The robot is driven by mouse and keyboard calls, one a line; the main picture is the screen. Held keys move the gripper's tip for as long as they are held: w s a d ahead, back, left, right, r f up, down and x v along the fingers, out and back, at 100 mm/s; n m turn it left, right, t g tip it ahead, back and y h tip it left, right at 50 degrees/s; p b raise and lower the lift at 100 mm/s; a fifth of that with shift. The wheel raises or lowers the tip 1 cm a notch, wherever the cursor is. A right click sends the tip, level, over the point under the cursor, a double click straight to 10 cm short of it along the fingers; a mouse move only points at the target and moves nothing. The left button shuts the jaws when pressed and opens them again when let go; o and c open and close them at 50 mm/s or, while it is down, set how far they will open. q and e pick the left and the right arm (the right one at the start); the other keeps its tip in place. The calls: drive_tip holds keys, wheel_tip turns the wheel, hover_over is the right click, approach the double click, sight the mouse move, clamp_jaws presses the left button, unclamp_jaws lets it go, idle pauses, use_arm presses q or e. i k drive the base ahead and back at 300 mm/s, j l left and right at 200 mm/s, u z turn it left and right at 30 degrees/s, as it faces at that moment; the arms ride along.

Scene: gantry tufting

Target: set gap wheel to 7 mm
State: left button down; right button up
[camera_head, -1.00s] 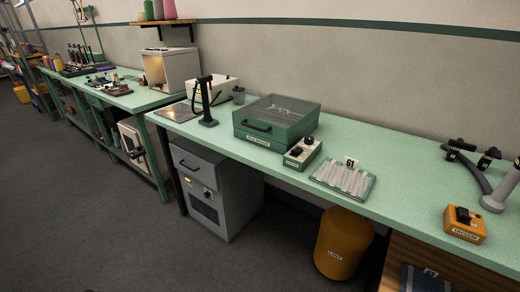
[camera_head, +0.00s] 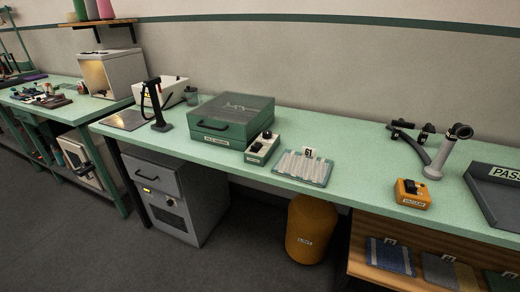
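No gap wheel with a readable millimetre scale can be made out in this view. A green box with a clear lid (camera_head: 232,118) stands on the green bench; the small print on its front label is unclear. A grey control box (camera_head: 262,148) with dark knobs sits at its right front corner. An orange box (camera_head: 412,194) with a black switch, labelled vacuum, is farther right. Neither of my grippers is in view.
The long bench (camera_head: 350,160) has clear top between the tray marked 61 (camera_head: 303,167) and the orange box. A grey nozzle stand (camera_head: 442,155) and a dark PASS tray (camera_head: 500,190) are at right. An orange bin (camera_head: 311,230) and grey cabinet (camera_head: 175,198) stand below.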

sight(266, 134)
drive_tip(key=i+j, duration=0.2)
drive_tip(key=j, duration=0.15)
drive_tip(key=i+j, duration=0.25)
drive_tip(key=j, duration=0.15)
drive_tip(key=i+j, duration=0.2)
drive_tip(key=j, duration=0.15)
drive_tip(key=i+z, duration=0.05)
